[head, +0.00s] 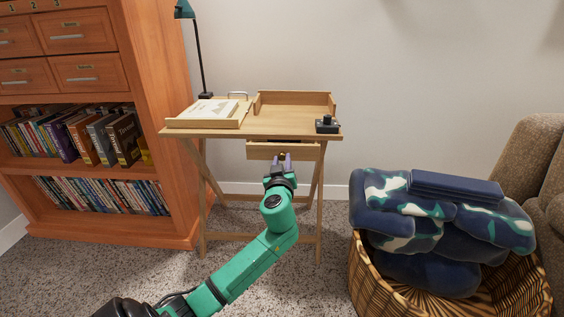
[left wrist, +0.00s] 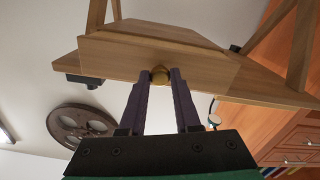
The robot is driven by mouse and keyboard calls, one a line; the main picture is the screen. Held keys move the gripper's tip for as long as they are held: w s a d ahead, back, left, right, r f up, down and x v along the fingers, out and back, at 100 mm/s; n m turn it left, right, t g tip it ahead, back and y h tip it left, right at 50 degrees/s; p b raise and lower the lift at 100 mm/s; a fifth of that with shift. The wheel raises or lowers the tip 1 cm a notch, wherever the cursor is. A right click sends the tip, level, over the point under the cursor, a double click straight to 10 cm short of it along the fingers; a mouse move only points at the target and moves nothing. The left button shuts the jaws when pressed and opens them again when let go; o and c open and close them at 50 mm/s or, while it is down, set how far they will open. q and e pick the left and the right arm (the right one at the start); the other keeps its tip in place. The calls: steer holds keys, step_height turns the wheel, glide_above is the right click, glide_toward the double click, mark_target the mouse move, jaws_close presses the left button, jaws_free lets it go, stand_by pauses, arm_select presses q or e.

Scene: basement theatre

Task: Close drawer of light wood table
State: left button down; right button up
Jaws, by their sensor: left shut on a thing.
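The light wood table (head: 240,133) stands against the wall in the head view. Its drawer (head: 255,151) is under the right part of the top, and its front sticks out from the frame. My left gripper (head: 284,158) is at the drawer front, shut on the round brass knob. In the left wrist view the two dark fingers (left wrist: 159,95) are on either side of the knob (left wrist: 160,76), against the drawer front (left wrist: 115,57). My right gripper does not show.
A wooden bookcase (head: 165,130) stands left of the table. A lamp (head: 199,50) and a small black object (head: 327,125) stand on the table.

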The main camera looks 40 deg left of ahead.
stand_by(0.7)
arm_select(q)
steer(key=b+x, duration=0.2)
steer(key=x, duration=0.1)
steer(key=shift+w+a+f, duration=0.15)
steer(key=shift+w+a, duration=0.1)
steer(key=shift+w, duration=0.05)
steer(key=shift+r, duration=0.2)
steer(key=c, duration=0.9)
jaws_free()
steer(key=shift+o, duration=1.4)
steer(key=shift+w+a, duration=0.1)
steer(key=shift+a, duration=0.05)
